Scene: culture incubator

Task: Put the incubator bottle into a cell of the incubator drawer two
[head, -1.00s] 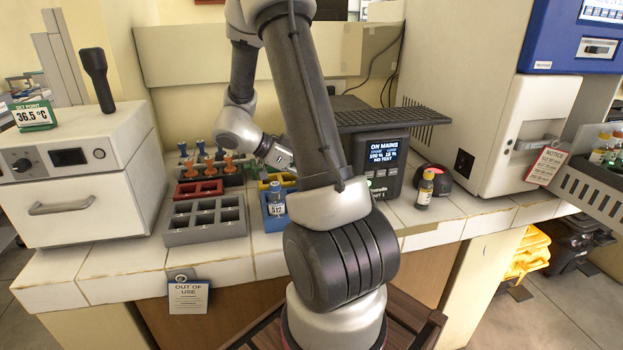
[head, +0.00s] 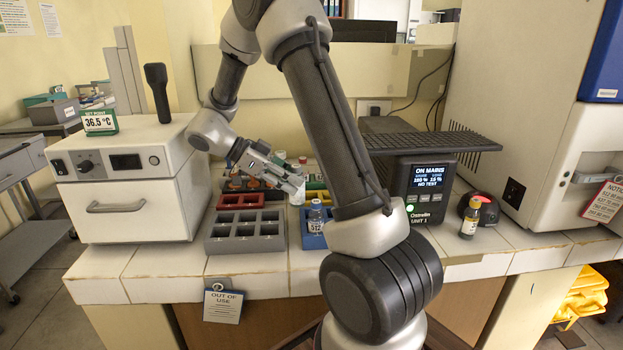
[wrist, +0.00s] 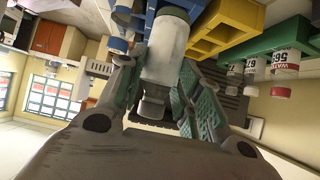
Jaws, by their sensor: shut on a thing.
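My gripper (head: 299,191) reaches down to the bench from the left and is shut on a pale bottle with a light cap.
A grey rack (head: 245,243) with empty cells and a red rack (head: 240,200) stand left of the blue rack. An OUT OF USE tag (head: 222,305) hangs at the bench edge.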

